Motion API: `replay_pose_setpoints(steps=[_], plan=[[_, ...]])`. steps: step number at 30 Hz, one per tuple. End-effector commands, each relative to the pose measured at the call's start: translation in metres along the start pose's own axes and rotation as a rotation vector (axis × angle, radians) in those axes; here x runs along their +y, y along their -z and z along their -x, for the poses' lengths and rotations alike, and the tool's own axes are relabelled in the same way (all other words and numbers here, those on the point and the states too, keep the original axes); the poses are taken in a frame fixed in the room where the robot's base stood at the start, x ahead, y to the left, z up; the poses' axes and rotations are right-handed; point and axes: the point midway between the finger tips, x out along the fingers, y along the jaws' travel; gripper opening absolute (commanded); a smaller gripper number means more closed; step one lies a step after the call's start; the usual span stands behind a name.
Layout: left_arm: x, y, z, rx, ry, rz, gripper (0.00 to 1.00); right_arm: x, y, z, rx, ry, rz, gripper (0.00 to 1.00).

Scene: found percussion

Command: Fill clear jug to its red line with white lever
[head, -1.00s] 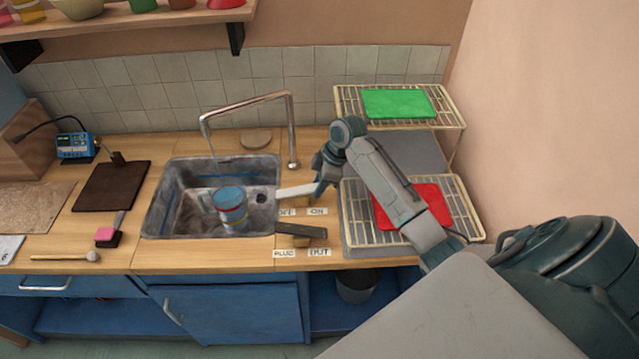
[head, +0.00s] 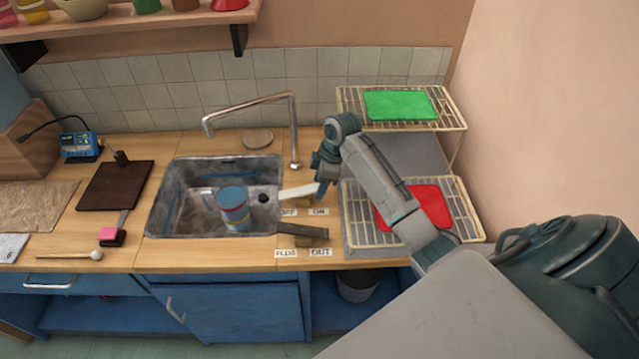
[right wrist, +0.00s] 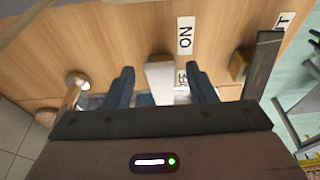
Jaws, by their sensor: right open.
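The clear jug (head: 235,215) stands upright in the sink, with blue at its top and a red and yellow band near the rim. Exactly how the water level meets the red line is too small to tell. The white lever (head: 296,191) sticks out leftward over the sink's right edge, above the OFF label. My right gripper (head: 322,184) is at the lever's right end. In the right wrist view, the lever (right wrist: 160,76) lies between its open, spread fingers. No stream shows under the tap (head: 208,128). My left gripper is out of view.
A dark lever (head: 302,230) by the PLUG and OUT labels sits just in front. A brown board (head: 115,186) and a mallet (head: 70,256) lie left of the sink (head: 160,200).

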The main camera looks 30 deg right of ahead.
Motion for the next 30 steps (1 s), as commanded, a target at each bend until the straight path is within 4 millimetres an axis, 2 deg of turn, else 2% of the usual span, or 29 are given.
replay_pose_setpoints(steps=[5, 12, 16, 21, 30], plan=[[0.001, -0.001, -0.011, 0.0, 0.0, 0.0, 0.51, 0.001, -0.001, 0.025, -0.001, -0.006, 0.003, 0.51], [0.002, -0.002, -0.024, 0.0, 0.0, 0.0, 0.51, 0.001, 0.0, 0.074, 0.0, -0.007, 0.002, 0.51], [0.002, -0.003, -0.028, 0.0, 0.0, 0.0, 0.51, 0.001, 0.0, 0.093, 0.001, -0.005, 0.001, 0.51], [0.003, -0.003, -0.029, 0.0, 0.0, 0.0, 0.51, 0.0, 0.001, 0.103, 0.0, -0.002, 0.002, 0.51], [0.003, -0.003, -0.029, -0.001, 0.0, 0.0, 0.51, 0.0, 0.001, 0.104, 0.0, -0.002, 0.001, 0.51]])
